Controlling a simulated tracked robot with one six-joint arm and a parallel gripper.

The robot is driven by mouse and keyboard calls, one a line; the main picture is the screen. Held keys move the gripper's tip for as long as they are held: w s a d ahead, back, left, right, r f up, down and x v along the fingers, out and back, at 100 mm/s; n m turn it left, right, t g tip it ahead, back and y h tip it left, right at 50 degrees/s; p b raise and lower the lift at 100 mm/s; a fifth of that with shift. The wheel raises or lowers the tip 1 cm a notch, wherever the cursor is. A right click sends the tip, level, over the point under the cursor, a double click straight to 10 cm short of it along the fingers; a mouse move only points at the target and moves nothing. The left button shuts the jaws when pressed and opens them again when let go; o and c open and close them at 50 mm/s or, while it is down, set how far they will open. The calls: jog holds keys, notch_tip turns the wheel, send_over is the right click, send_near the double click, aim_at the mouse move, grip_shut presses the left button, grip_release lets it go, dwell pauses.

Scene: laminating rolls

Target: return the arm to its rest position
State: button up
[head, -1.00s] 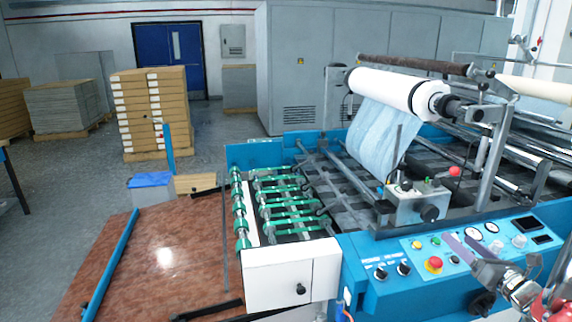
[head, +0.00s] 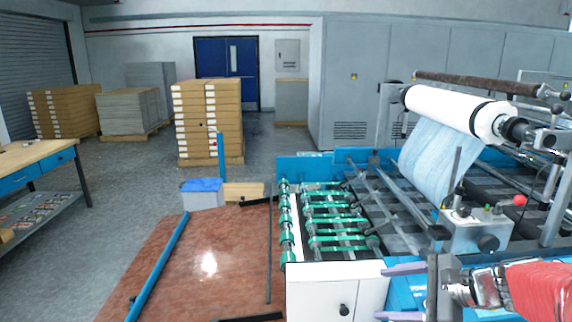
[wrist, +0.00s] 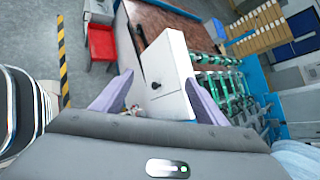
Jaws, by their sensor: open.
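My gripper (head: 392,291) is at the lower right of the head view, in front of the blue laminating machine (head: 322,161). Its two purple-grey fingers stand apart with nothing between them. In the wrist view the fingers of my gripper (wrist: 158,98) spread to both sides of the machine's white cabinet (wrist: 158,55), which lies beyond them. I cannot tell how far the fingertips are from the cabinet. My red and grey arm enters from the right edge of the head view.
A white film roll (head: 450,110) hangs above the machine, with a control box (head: 475,230) below it. Green rollers (head: 335,220) lie left of it. A brown table (head: 200,255) is at front left. Stacked boxes (head: 207,118) and a workbench (head: 35,155) stand beyond open floor.

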jog(key=s+a+n+g+h, duration=0.1)
jog(key=s+a+n+h, duration=0.2)
jog(key=s+n, duration=0.6)
jog(key=s+a+n+g+h, duration=0.1)
jog(key=s+a+n+h, duration=0.3)
jog(key=s+n, duration=0.5)
jog(key=shift+n+h, duration=0.4)
jog(key=shift+n, duration=0.4)
jog(key=shift+c, duration=0.6)
